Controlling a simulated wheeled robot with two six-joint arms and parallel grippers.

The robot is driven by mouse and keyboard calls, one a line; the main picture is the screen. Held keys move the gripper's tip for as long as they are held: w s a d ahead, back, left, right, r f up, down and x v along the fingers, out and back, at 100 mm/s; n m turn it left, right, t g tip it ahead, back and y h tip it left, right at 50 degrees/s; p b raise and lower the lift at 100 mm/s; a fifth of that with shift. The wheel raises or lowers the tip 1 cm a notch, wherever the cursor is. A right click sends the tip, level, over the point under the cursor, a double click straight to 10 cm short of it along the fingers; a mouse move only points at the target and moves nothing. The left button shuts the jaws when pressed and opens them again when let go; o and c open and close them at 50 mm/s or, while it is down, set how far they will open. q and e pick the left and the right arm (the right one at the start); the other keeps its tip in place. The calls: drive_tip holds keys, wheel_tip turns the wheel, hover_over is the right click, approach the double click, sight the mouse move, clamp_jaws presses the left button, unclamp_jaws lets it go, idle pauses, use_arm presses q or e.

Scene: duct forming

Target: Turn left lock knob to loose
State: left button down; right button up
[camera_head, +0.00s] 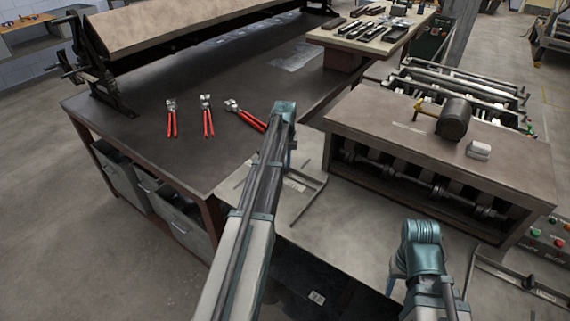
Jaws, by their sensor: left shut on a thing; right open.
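My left arm reaches up the middle of the picture. Its gripper (290,147) is at the far end, by the left end of the roller machine (440,150). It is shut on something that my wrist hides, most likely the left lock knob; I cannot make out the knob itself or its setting. My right gripper (396,278) is at the lower right, in front of the machine, open and pointing down. It is partly hidden by its teal wrist and holds nothing that I can see.
Several red-handled pliers (207,116) lie on the dark bench (150,140) at left. A bending brake (190,30) stands behind them. A motor (453,118) sits on the machine. Angled metal brackets (305,200) lie on the grey tabletop. A button box (552,235) is at far right.

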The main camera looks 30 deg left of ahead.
use_arm(q)
drive_tip(key=c, duration=0.9)
unclamp_jaws()
